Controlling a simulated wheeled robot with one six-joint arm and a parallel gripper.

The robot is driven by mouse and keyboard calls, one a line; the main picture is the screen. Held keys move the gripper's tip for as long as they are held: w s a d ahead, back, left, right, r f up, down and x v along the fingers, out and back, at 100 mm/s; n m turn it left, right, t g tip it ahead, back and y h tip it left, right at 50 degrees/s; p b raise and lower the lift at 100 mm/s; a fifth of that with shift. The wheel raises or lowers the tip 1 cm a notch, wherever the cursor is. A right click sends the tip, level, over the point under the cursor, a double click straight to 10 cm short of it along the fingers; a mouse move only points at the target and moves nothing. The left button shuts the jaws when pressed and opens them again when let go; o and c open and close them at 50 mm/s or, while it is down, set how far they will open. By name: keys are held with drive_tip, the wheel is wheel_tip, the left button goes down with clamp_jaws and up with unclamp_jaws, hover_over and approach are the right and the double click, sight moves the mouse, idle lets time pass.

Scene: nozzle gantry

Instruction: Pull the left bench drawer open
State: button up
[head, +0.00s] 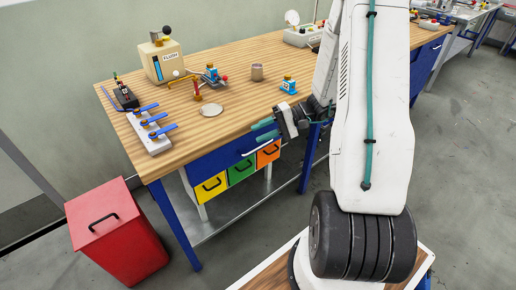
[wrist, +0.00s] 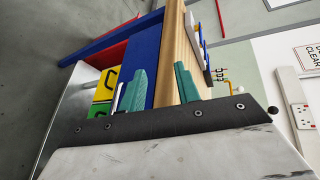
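The left bench drawer (head: 215,160) is a blue front under the wooden bench top, and it looks shut. It also shows in the wrist view (wrist: 144,62), running up to the wooden edge. Its pale bar handle (head: 248,152) shows in the wrist view (wrist: 117,97) just left of the left fingertip. My gripper (head: 265,130) is in front of the drawer's right part, near the bench edge. Its two teal fingers are apart with nothing held between them in the wrist view (wrist: 162,85). The handle is outside the fingers; contact cannot be told.
Yellow (head: 210,187), green (head: 241,170) and orange (head: 268,153) small drawers sit below. The bench top (head: 235,105) carries a beige flush unit (head: 163,62), a valve block (head: 150,130) and small fittings. A red bin (head: 115,230) stands left. Floor in front of the bench is clear.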

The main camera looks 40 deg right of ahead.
sight(258, 148)
drive_tip(key=d+f+m+t+h, duration=0.2)
drive_tip(key=d+f+m+t, duration=0.2)
drive_tip(key=d+f+t, duration=0.5)
drive_tip(key=w+a+f+g, duration=0.1)
drive_tip(key=a, duration=0.1)
drive_tip(key=w+a+f+g, duration=0.1)
drive_tip(key=w+a, duration=0.1)
drive_tip(key=w+a+f+g, duration=0.1)
drive_tip(key=w+a, duration=0.1)
drive_tip(key=a, duration=0.1)
drive_tip(key=shift+f+y, duration=0.1)
drive_tip(key=shift+y, duration=0.2)
clamp_jaws()
